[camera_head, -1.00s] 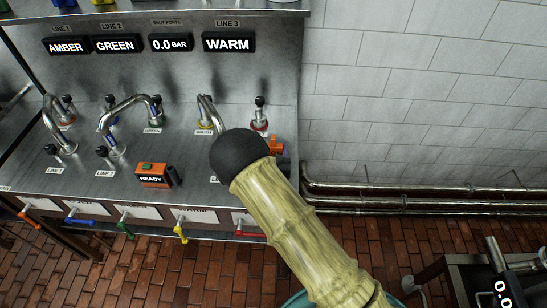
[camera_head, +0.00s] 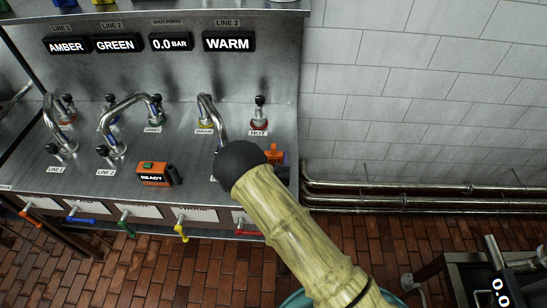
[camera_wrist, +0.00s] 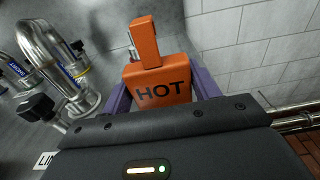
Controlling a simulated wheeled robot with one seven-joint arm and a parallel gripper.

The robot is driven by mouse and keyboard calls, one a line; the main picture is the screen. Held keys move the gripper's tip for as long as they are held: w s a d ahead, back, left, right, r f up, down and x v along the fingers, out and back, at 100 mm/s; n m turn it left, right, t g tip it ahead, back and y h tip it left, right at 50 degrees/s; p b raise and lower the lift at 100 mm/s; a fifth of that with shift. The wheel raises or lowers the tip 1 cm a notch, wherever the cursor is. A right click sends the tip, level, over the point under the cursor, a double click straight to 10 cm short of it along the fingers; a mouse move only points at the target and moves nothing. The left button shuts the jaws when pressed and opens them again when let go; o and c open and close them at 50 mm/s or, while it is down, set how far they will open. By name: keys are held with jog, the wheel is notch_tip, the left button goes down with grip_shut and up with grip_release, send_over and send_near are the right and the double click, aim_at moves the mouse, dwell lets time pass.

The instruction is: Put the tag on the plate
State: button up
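The orange tag (camera_wrist: 163,93), marked HOT, fills the middle of the wrist view. My gripper (camera_wrist: 160,84) has purple fingers pressed to its left and right sides and holds it. In the head view the tag (camera_head: 276,153) shows as a small orange piece above the counter's right end, past my arm's dark rounded end. My gripper is mostly hidden there. White plates line the counter's front edge above coloured handles. The rightmost plate (camera_head: 244,218), above the red handle (camera_head: 247,234), is partly hidden by my arm.
A red-based valve (camera_head: 259,112) labelled HOT stands behind the tag. A curved steel spout (camera_head: 212,118) is to its left, and shows close beside my gripper in the wrist view (camera_wrist: 55,62). An orange box reading READY (camera_head: 156,174) sits on the counter. Pipes (camera_head: 420,198) run along the tiled wall.

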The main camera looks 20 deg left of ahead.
jog(key=shift+o, duration=1.3)
jog(key=shift+r, duration=0.1)
jog(key=b+v, duration=0.3)
jog(key=v, duration=0.8)
jog(key=shift+s+d+r, duration=0.1)
jog(key=shift+s+d, duration=0.05)
jog(key=shift+s, duration=0.35)
